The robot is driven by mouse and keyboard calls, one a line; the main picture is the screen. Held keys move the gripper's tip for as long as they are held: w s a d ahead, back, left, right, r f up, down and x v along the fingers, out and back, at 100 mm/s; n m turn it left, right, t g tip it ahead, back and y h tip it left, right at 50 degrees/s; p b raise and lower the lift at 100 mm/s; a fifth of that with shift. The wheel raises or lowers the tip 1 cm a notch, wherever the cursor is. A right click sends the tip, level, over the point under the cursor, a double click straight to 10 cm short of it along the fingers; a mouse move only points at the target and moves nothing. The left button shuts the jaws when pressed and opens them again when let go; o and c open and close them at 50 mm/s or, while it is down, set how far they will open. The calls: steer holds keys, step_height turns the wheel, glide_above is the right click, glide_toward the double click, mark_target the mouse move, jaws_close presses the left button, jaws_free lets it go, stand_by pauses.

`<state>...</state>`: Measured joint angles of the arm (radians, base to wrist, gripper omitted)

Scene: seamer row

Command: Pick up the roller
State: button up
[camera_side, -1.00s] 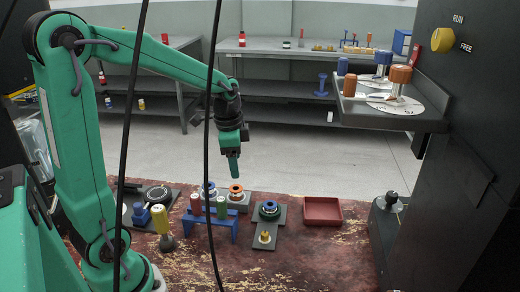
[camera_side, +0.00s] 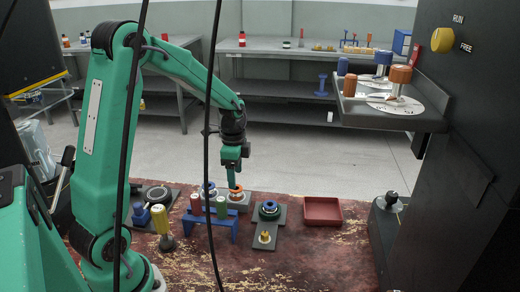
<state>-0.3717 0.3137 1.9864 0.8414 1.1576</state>
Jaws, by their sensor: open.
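My gripper (camera_side: 232,182) points down over the bench, its fingertips at an orange-topped round piece (camera_side: 237,196) that looks like a roller. I cannot tell whether the fingers touch it or stand just behind or above it. The piece sits on a grey block (camera_side: 244,206). A similar blue-and-white round piece (camera_side: 208,189) sits just to its left, partly hidden by a black cable. A dark round piece with a blue ring (camera_side: 268,209) sits on a grey plate to the right. The gap between my fingers is too small to see clearly.
A blue rack (camera_side: 222,230) with red and green handles stands in front. A yellow-handled tool (camera_side: 161,225) is at left. A brass piece (camera_side: 265,237) and an empty red tray (camera_side: 323,211) are at right. A dark machine column (camera_side: 455,160) bounds the right side.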

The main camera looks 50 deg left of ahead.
mark_target(236, 193)
steer(key=shift+f, duration=2.9)
steer(key=c, duration=1.2)
